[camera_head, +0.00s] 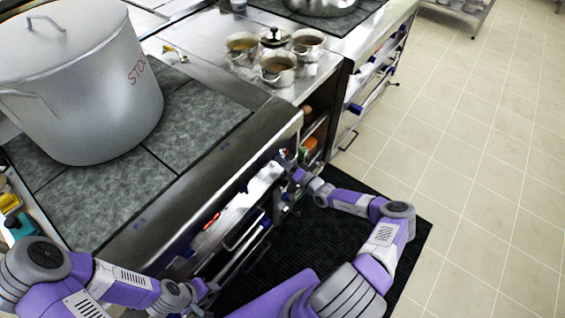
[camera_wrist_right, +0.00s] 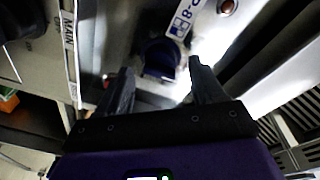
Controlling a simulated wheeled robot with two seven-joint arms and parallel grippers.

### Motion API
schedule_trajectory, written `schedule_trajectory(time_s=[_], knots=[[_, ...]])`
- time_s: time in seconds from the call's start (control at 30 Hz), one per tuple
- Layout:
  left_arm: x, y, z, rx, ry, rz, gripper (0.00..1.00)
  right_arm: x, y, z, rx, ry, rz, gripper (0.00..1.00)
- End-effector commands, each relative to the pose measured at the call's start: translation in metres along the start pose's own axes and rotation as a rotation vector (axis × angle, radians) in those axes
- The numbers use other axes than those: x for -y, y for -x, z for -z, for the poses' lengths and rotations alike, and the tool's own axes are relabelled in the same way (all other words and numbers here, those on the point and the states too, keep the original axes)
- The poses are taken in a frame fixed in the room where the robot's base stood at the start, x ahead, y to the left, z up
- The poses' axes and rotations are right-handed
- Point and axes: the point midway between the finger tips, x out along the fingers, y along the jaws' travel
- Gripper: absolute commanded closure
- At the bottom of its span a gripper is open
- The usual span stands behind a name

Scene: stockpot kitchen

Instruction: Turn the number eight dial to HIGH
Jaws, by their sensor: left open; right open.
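In the right wrist view a dark blue dial (camera_wrist_right: 160,58) sits on the metal stove front, below a white and blue label (camera_wrist_right: 186,16) that seems to carry an 8. My right gripper (camera_wrist_right: 161,72) is open, with one finger on each side of the dial. I cannot tell whether the fingers touch it. In the head view my right gripper (camera_head: 291,167) is at the far right end of the stove front and hides the dial there. My left gripper (camera_head: 207,289) is low in front of the near part of the stove front, apart from that dial; its fingers are hard to see.
A large stockpot (camera_head: 88,85) stands on the stove top (camera_head: 200,122). Several small pots (camera_head: 278,68) stand on the counter behind. A label reading MAIN (camera_wrist_right: 69,38) is left of the dial. A black mat (camera_head: 330,235) and open tiled floor (camera_head: 480,150) lie to the right.

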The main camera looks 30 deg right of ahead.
Motion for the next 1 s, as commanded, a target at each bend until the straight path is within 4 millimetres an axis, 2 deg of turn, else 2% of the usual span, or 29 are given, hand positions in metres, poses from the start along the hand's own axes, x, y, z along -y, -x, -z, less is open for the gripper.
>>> schedule_trajectory(time_s=[0.13, 0.4, 0.77, 1.0], knots=[[0.0014, -0.0038, 0.0002, 0.0, 0.0, 0.0, 0.57, -0.0001, -0.0103, -0.0007, 0.001, 0.0, 0.0, 0.32], [0.0011, -0.0034, 0.0003, 0.0, 0.0, 0.0, 0.57, 0.0007, -0.0115, -0.0002, 0.001, 0.0, 0.0, 0.32], [0.0012, -0.0034, 0.0003, 0.0, 0.0, 0.0, 0.57, 0.0009, -0.0114, -0.0003, 0.002, 0.0, 0.001, 0.87], [-0.0002, 0.0003, 0.0001, 0.0, 0.0, 0.0, 0.57, 0.0019, -0.0116, 0.0004, 0.003, -0.02, -0.002, 0.87]])
